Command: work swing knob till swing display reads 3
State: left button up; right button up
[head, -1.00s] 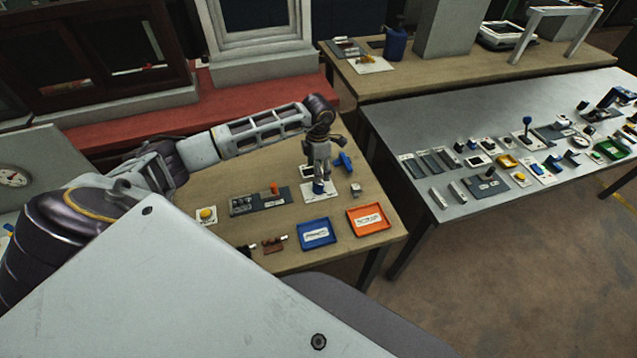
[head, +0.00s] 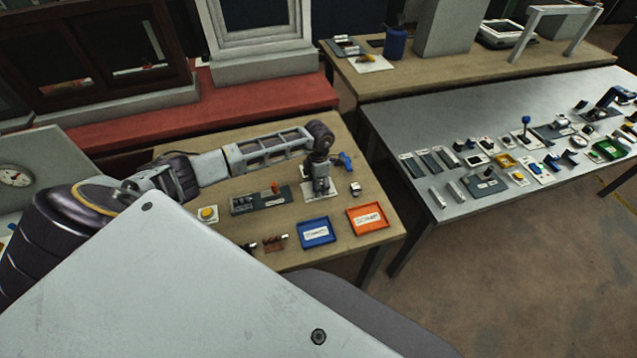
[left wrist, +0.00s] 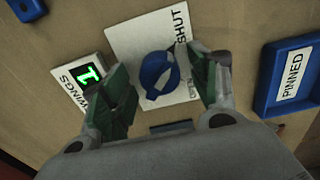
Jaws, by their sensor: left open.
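The blue swing knob (left wrist: 158,74) sits on a white plate (left wrist: 125,35) marked SHUT and, partly hidden, OPEN, in the left wrist view. The swing display (left wrist: 88,76) beside it shows a green 1, seen turned sideways, with a partly covered SWINGS label. My left gripper (left wrist: 162,76) is open, with one green-lined finger on each side of the knob; I cannot tell whether either touches it. In the head view my left gripper (head: 319,187) points down over the plate and hides the knob. My right gripper is not in view.
A blue tray (head: 318,243) and an orange tray (head: 367,231) lie at the table's front. The blue tray, labelled PINNED, also shows in the left wrist view (left wrist: 268,100). A blue handle (head: 347,161) stands behind my gripper. A yellow button (head: 208,213) is at the left.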

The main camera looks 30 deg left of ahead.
pick_arm(q)
jog(key=shift+c, duration=0.2)
jog(key=c, duration=1)
